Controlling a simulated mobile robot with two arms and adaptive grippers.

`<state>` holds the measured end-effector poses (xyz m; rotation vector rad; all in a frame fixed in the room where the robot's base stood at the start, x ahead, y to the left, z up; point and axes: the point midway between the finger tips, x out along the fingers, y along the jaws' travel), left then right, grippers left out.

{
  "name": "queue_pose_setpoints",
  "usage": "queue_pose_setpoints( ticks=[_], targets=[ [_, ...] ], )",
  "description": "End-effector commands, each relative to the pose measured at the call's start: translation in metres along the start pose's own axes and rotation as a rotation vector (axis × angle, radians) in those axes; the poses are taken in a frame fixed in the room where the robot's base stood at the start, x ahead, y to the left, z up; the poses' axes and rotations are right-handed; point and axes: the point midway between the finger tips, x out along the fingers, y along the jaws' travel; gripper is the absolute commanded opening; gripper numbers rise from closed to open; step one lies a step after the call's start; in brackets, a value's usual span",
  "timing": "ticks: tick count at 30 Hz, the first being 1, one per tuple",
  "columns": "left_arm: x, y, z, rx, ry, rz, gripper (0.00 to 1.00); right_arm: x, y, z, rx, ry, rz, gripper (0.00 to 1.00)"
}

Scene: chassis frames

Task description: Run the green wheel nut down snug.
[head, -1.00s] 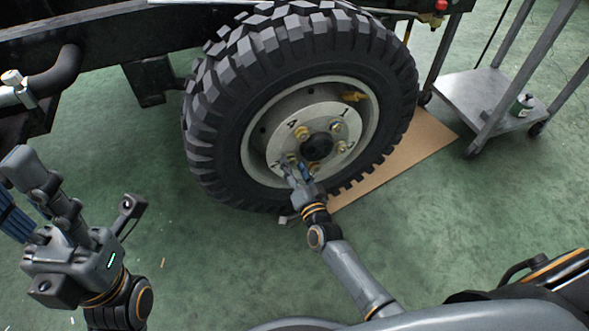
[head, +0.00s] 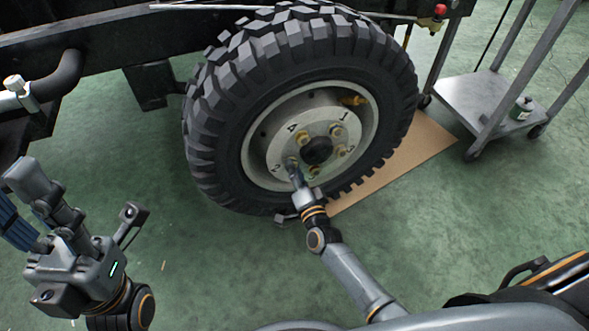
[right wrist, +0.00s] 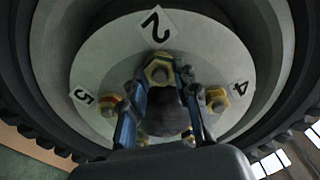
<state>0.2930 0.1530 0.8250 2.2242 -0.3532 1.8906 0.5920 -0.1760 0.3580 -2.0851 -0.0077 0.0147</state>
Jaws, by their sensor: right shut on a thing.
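The wheel (head: 215,130) has a pale hub plate with numbered labels and several brass-coloured nuts around a dark centre cap (head: 317,150). The nut by label 2 (head: 292,162) looks greenish in the head view. In the right wrist view this nut (right wrist: 158,69) sits on its stud under the 2 label. My right gripper (right wrist: 156,75) is shut on it, with blue-edged fingers on either side. In the head view the right gripper (head: 295,172) reaches the hub from below.
Other nuts show by label 5 (right wrist: 109,104) and label 4 (right wrist: 216,99), close beside my right fingers. The tyre rim surrounds the hub. A brown board (head: 400,160) lies under the wheel. A grey cart (head: 480,100) with a small can (head: 521,108) stands right.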

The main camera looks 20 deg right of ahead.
Motion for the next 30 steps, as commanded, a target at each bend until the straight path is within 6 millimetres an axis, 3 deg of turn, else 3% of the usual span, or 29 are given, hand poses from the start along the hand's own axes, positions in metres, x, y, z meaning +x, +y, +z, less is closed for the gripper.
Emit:
queue_pose_setpoints(
  ticks=[5,13,14,17,26,30],
  targets=[
    [-0.004,0.0,0.002,-0.001,-0.013,-0.001,0.4,0.0,0.001,0.0,0.125,-0.001,0.004,0.0],
    [-0.005,0.0,0.003,-0.001,-0.018,0.003,0.4,0.0,0.001,0.0,0.133,0.0,0.004,0.0],
    [-0.004,0.0,0.003,-0.001,-0.017,0.003,0.4,0.0,0.001,0.0,0.132,0.0,0.004,0.32],
    [-0.004,0.0,0.003,-0.001,-0.015,0.004,0.4,0.0,0.001,0.0,0.132,0.0,0.004,0.52],
    [-0.001,-0.001,0.001,0.002,-0.004,0.001,0.4,-0.001,0.001,0.0,0.131,0.0,0.004,0.53],
    [-0.001,-0.001,0.002,0.002,-0.006,0.0,0.4,-0.011,0.001,0.001,0.131,-0.001,0.005,0.53]
  ],
)
